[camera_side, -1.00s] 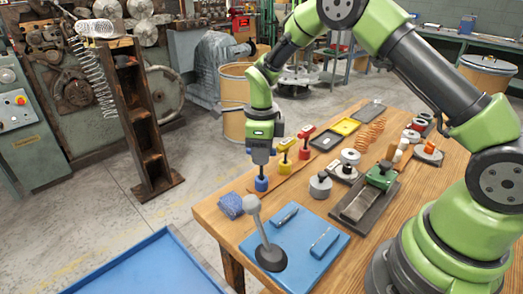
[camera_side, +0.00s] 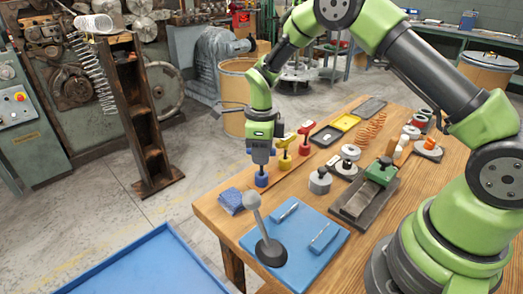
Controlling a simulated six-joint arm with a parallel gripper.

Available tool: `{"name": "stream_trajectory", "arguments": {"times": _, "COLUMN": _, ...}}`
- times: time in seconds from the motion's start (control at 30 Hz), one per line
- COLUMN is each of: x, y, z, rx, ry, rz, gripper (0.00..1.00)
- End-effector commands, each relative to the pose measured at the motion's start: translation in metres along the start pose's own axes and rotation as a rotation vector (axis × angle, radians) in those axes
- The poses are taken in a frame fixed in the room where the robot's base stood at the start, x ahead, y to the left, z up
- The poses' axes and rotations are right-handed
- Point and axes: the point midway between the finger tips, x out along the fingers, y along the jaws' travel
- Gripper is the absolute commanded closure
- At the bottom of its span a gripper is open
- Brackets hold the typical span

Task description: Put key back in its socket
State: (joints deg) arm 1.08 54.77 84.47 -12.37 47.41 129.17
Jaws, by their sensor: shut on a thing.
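My gripper (camera_side: 261,157) points down over the left far part of the wooden table. It is shut on the blue key, whose handle is mostly hidden between the fingers. The blue round base (camera_side: 261,180) shows directly below the fingers, at table height. Whether the key is fully seated in it cannot be told. To the right stand a yellow key (camera_side: 285,145) and a red key (camera_side: 305,128), each upright on a round base of its own colour.
A blue cloth (camera_side: 230,201) lies just left of the blue base. A grey lever on a black foot (camera_side: 270,250) stands on a blue mat (camera_side: 290,256) in front. A grey cylinder (camera_side: 320,181) and a green-topped fixture (camera_side: 364,200) are to the right.

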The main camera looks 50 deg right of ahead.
Motion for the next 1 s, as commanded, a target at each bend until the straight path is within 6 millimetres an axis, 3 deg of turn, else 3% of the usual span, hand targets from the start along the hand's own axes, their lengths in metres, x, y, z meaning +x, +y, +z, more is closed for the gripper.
{"name": "stream_trajectory", "arguments": {"times": 1.0, "x": 0.012, "y": 0.000, "z": 0.000, "rx": 0.000, "ry": 0.000, "rz": 0.000, "gripper": 0.95}}
